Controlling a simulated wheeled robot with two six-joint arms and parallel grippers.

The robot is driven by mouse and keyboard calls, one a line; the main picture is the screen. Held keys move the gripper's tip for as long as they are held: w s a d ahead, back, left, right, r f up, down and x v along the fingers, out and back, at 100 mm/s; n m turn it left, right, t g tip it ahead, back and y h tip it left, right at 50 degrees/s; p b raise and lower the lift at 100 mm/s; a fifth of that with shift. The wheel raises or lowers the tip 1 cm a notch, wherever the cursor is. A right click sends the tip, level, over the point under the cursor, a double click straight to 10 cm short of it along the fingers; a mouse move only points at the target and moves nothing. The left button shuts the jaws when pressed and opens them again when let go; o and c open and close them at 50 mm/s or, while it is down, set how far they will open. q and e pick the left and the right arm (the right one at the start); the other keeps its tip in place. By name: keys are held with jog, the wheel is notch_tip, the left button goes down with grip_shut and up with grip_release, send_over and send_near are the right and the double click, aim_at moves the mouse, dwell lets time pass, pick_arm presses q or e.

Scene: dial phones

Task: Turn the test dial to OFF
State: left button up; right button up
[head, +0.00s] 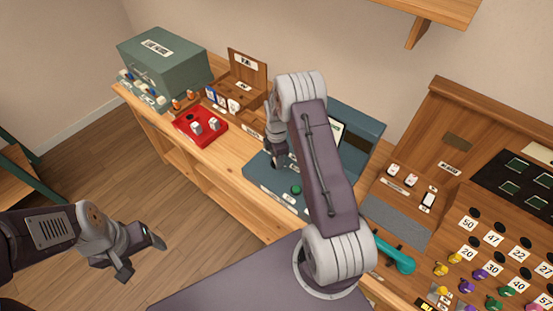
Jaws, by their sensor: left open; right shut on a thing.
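The blue-grey test box (361,140) stands on the wooden bench, with a lit panel at its back and a green knob or button (296,189) on its front deck. My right gripper (277,163) reaches down onto the left part of that deck. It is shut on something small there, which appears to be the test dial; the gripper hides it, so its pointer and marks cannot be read. My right arm covers the middle of the box. My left gripper (140,257) is open and empty, out over the floor at lower left, away from the bench.
A red tray (213,136) with white blocks, a wooden card stand (242,94) and a green-grey cabinet (165,65) stand left of the box. A teal handset (396,258), a grey mat (395,222) and a numbered board with coloured plugs (490,245) are at right.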

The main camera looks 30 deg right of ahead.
jog(key=shift+w+d+r+n, duration=0.1)
jog(key=shift+w+n, duration=0.05)
jog(key=shift+n, duration=0.75)
jog(key=o, duration=1.4)
notch_tip(320, 180, up, 9)
jog(key=shift+b, duration=0.8)
